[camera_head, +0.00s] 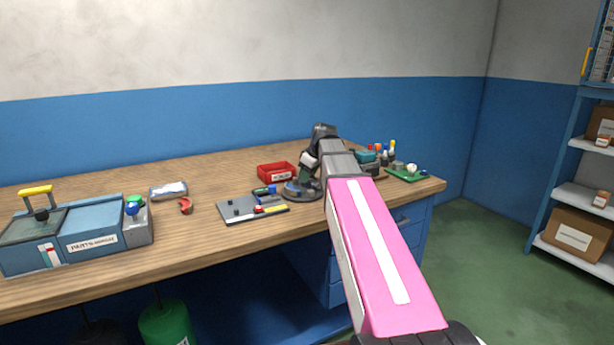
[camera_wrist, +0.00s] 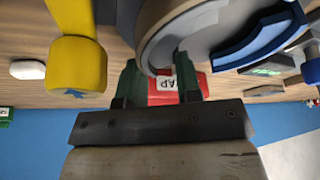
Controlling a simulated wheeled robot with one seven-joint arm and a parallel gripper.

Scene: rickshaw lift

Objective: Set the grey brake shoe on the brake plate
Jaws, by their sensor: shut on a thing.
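My gripper (camera_wrist: 158,85) is low over the back right of the workbench, fingers pointing down. It is shut on a grey curved piece (camera_wrist: 172,35), seemingly the grey brake shoe, which shows close up in the wrist view; its far part is cut off by the frame edge. In the head view a round grey part (camera_head: 302,190) lies under my gripper, seemingly the brake plate; my gripper partly covers it. Whether the held piece touches it cannot be told. A blue curved shoe (camera_wrist: 258,38) lies to the right in the wrist view.
A red labelled bin (camera_head: 276,173) stands just left of my gripper. A grey tray (camera_head: 238,213) with small parts lies in front of it. A green mat (camera_head: 404,178) with tools is to the right. A parts washer (camera_head: 92,238) and a small red curved piece (camera_head: 186,205) are to the left.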

